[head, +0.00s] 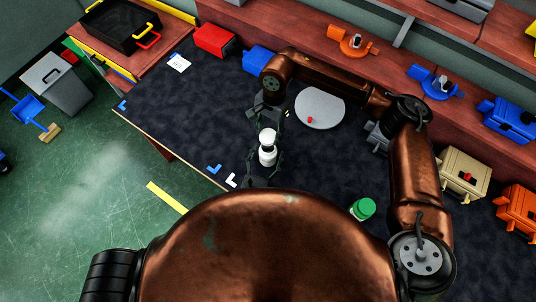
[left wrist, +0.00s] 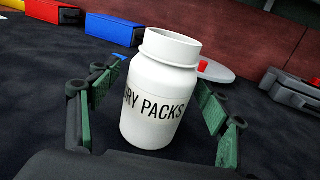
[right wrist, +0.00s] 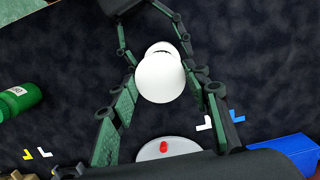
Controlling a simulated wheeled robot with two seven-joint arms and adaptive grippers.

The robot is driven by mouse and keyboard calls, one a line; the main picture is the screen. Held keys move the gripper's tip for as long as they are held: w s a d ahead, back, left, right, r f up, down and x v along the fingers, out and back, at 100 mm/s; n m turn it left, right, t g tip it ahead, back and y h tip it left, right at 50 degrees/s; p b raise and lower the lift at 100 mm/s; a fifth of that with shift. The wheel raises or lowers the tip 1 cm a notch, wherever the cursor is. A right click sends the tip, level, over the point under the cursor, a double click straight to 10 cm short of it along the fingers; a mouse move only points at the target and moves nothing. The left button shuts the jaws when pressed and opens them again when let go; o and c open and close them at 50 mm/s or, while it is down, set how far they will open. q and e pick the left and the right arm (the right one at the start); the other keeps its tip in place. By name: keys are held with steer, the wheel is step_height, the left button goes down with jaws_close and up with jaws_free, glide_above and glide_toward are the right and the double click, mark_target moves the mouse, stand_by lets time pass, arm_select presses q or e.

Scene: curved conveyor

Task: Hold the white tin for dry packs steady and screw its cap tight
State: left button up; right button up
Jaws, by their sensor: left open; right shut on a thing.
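The white tin (head: 268,158) stands upright on the dark table; its label partly reads "RY PACKS" in the left wrist view (left wrist: 152,105). Its narrower neck is at the top. My left gripper (head: 262,172) is open, with its fingers on either side of the tin. My right gripper (head: 267,118) comes in from the far side. In the right wrist view its fingers close on a smooth white round piece, seemingly the cap (right wrist: 160,82). In the head view this white piece (head: 266,135) lines up with the tin's top; whether they touch is unclear.
A grey round plate (head: 325,105) with a small red piece lies behind, right of the tin. A green-capped container (head: 362,209) stands at the near right. Red (head: 214,40) and blue (head: 260,60) bins line the back. White and blue corner marks lie left of the tin.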

arm_select(q)
steer(key=shift+c, duration=0.3)
steer(key=c, duration=1.7)
steer(key=shift+c, duration=0.2)
arm_select(e)
steer(key=shift+f, duration=2.5)
steer(key=shift+f, duration=0.1)
steer(key=shift+f, duration=0.8)
steer(key=shift+f, duration=0.5)
